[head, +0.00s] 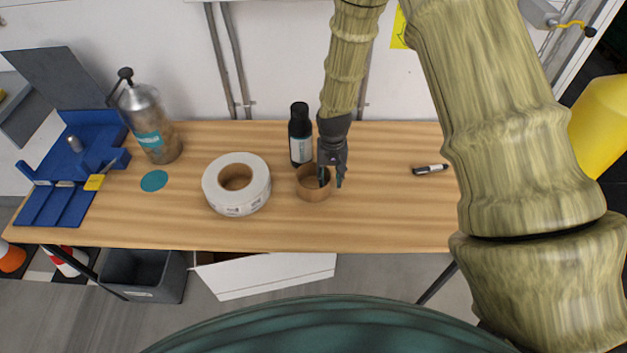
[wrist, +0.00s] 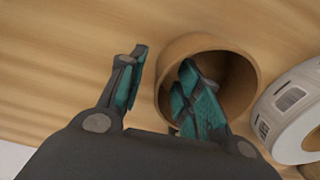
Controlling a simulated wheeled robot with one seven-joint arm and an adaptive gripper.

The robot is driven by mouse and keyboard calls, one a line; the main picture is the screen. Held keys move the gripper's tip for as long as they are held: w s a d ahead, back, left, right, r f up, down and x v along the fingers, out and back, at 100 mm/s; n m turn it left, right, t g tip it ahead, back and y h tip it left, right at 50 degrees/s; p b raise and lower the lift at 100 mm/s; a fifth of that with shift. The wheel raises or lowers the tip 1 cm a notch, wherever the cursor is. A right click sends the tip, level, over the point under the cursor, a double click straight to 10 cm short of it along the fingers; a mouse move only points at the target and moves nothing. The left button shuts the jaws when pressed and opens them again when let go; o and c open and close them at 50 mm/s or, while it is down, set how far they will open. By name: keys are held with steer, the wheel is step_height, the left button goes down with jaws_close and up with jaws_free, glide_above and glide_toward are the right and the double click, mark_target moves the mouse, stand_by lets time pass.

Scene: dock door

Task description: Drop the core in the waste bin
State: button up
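The core, a short brown cardboard ring (head: 312,194), stands on the wooden table; it also shows in the wrist view (wrist: 243,70). My gripper (head: 332,178) is down at the core's right side. In the wrist view, my gripper (wrist: 163,85) has its fingers apart, with one side reaching into the core's opening and the other finger outside. The core's wall lies between them, with a visible gap to the outer finger. A grey bin (head: 155,277), likely the waste bin, stands on the floor below the table's front left.
A white label roll (head: 254,193) sits close left of the core. A black bottle (head: 299,142) stands just behind it. A metal spray bottle (head: 150,120), a blue tray (head: 60,207) and a marker (head: 430,169) are farther off. A white open box (head: 275,274) is beside the bin.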

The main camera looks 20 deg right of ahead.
steer(key=shift+f, duration=0.15)
jaws_close()
stand_by(0.4)
